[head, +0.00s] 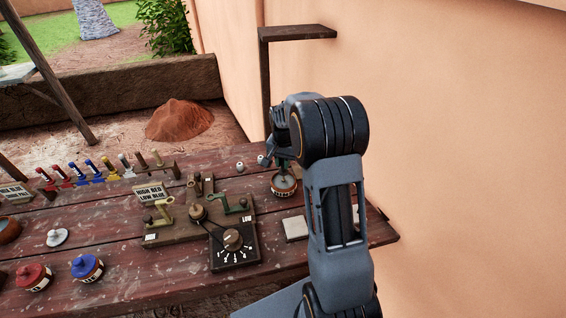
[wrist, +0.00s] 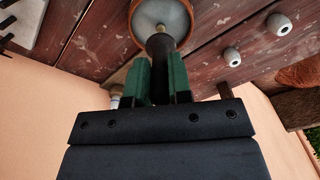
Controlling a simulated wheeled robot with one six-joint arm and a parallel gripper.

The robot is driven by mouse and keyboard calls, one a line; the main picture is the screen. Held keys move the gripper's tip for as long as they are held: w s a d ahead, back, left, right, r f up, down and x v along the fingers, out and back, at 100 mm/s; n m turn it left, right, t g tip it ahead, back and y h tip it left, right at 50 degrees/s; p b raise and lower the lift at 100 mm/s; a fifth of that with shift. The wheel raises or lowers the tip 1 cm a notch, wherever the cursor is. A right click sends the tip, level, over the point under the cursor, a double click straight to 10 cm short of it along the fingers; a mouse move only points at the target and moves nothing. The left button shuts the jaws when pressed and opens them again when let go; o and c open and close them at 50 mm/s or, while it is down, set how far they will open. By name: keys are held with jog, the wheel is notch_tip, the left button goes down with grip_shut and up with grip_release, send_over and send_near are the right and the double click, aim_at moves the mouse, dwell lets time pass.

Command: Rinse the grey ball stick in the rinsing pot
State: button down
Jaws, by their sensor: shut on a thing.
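My gripper (head: 283,160) is at the far right part of the workbench, pointing down over a small round brown pot (head: 284,188) with a label, which I take as the rinsing pot. In the wrist view my green fingers (wrist: 160,82) are shut on the dark handle of a stick (wrist: 160,48), which I take as the grey ball stick. The stick's far end reaches over or into the pot (wrist: 186,12), which holds something pale grey. Its ball end is mostly hidden, and I cannot tell how deep it sits.
A white tile (head: 295,229) lies nearer. Red (head: 34,278) and blue (head: 87,268) jars are front left. A wall (head: 460,150) rises at right.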

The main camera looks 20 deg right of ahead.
jog(key=shift+r+p, duration=1.85)
jog(key=shift+r, duration=1.1)
